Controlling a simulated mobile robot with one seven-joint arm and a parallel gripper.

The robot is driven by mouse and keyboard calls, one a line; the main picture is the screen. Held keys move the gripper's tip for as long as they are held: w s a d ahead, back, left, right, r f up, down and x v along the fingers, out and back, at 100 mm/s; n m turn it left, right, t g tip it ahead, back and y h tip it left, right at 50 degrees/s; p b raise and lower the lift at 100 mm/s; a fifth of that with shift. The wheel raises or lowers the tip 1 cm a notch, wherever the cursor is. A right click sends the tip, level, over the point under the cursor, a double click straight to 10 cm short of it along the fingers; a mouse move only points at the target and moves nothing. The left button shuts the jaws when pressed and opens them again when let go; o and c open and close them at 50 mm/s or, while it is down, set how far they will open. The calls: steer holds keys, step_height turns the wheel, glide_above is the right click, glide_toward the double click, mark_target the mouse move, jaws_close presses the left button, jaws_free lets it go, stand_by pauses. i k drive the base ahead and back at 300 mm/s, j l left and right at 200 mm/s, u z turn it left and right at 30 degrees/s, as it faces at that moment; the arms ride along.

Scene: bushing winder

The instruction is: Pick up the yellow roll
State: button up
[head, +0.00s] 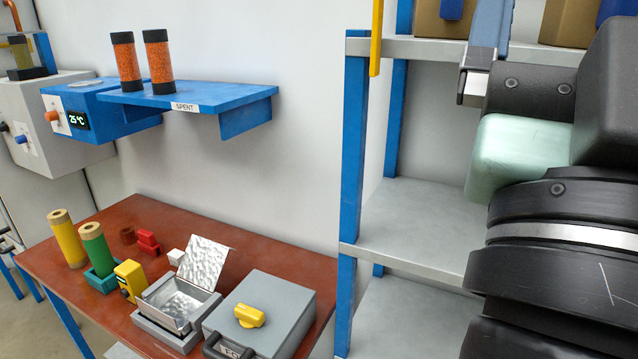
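The yellow roll (67,238) stands upright near the far left end of the red-brown table (88,296), with a tan end and a dark hole on top. A green roll (97,248) stands close to its right in a teal holder (103,279). My gripper (487,45) is at the upper right in front of the shelf, far from the yellow roll. Only part of it shows, so its opening is unclear.
A yellow device (130,279), an open metal box (177,304) and a grey case (285,310) stand right of the rolls. A blue wall shelf (205,97) with two orange cylinders (158,58) overhangs the table. A shelf rack (354,150) stands right.

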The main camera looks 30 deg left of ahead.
mark_target(61, 222)
steer(key=u, duration=0.4)
steer(key=k+u, duration=0.1)
steer(key=u, duration=0.75)
steer(key=k+u, duration=0.1)
steer(key=u, duration=0.7)
steer(key=k+j, duration=0.05)
